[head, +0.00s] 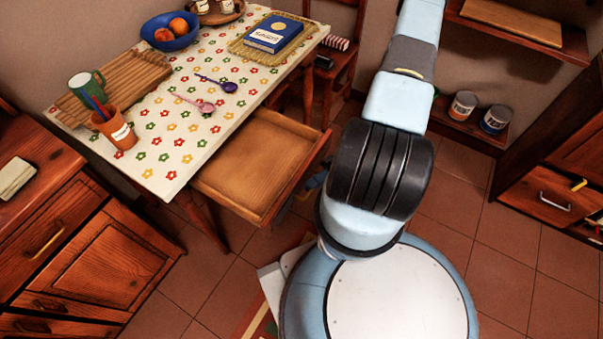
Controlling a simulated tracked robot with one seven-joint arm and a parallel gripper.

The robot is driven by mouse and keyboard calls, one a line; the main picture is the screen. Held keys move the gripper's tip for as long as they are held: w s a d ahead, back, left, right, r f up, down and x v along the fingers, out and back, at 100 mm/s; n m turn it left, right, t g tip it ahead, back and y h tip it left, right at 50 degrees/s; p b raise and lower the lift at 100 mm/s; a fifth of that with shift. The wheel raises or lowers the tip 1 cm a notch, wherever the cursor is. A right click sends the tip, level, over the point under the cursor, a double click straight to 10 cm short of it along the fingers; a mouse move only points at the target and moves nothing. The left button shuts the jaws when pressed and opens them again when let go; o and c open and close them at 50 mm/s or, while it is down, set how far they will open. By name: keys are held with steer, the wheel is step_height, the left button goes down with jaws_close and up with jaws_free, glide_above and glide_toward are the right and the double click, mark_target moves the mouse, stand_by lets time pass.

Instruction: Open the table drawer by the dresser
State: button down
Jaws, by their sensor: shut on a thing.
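The table drawer (254,160) is pulled well out from under the table (172,181) with the flowered cloth, and its inside looks empty. The dark wood dresser (100,262) stands to the left of the table. My gripper (312,187) shows only as a small blue and dark part at the outer face of the drawer front, beside my arm. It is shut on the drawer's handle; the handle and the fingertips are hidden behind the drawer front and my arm.
The tabletop holds a blue fruit bowl (170,31), a blue book (274,34), a wooden rack (122,86), an orange cup (115,128) and two spoons. A chair (338,60) stands behind the table. Cabinets (560,180) stand at the right, with clear tiled floor before them.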

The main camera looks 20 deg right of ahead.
steer(key=shift+s+d+f, duration=0.25)
steer(key=shift+s+d, duration=0.2)
steer(key=shift+s, duration=0.1)
steer(key=c, duration=1.2)
jaws_free()
steer(key=shift+r, duration=0.1)
steer(key=v, duration=1.3)
steer(key=shift+w+d, duration=0.1)
steer(key=shift+d, duration=0.25)
